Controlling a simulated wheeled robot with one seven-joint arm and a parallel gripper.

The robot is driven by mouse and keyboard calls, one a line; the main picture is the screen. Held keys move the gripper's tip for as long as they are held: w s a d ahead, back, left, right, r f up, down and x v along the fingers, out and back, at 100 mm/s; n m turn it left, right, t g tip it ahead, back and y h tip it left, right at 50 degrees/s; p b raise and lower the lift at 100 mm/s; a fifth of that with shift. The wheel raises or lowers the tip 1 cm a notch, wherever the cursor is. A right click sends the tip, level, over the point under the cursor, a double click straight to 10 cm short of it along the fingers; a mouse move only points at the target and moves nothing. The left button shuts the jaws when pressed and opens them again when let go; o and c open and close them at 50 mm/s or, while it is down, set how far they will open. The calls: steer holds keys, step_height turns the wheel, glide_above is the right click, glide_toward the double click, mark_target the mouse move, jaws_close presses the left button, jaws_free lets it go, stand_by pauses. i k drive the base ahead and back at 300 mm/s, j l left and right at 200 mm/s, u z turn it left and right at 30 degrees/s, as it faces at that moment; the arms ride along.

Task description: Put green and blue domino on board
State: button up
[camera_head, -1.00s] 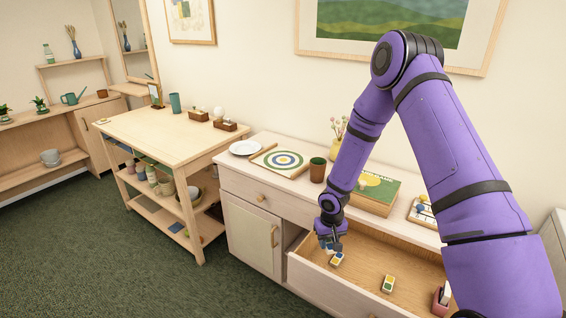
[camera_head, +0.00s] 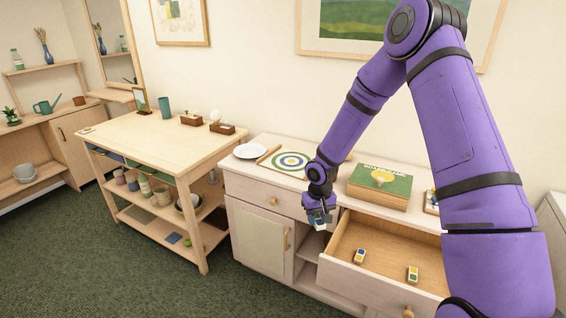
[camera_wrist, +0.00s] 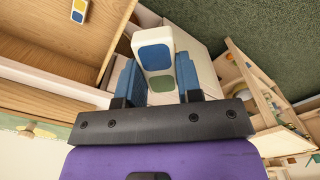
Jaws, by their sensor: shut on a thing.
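My gripper (camera_head: 319,212) is shut on a white domino with one blue and one green patch. The domino (camera_wrist: 155,62) stands out between the blue finger pads in the wrist view; its end (camera_head: 320,225) shows below the fingers in the head view. The gripper is in the air by the cabinet front, near the left end of the open drawer. The board (camera_head: 271,154), with green, blue and yellow rings, lies on the cabinet top, behind and left of the gripper. Another domino (camera_head: 359,256), blue and yellow, and a yellow and green domino (camera_head: 412,274) lie in the drawer.
The open drawer (camera_head: 340,270) juts out below the cabinet top. A plate (camera_head: 250,151) stands left of the board and a green boxed game (camera_head: 380,187) to the right. My arm hides part of the cabinet top. A wooden cart (camera_head: 150,140) stands left.

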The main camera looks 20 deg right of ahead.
mark_target(291, 162)
steer(key=i+j, duration=0.15)
steer(key=j, duration=0.2)
steer(key=i+j+z, duration=0.1)
steer(key=j, duration=0.25)
steer(key=i+j, duration=0.25)
steer(key=i+j+z, duration=0.1)
steer(key=j, duration=0.35)
steer(key=i+j, duration=0.2)
steer(key=j, duration=0.2)
steer(key=z, duration=0.05)
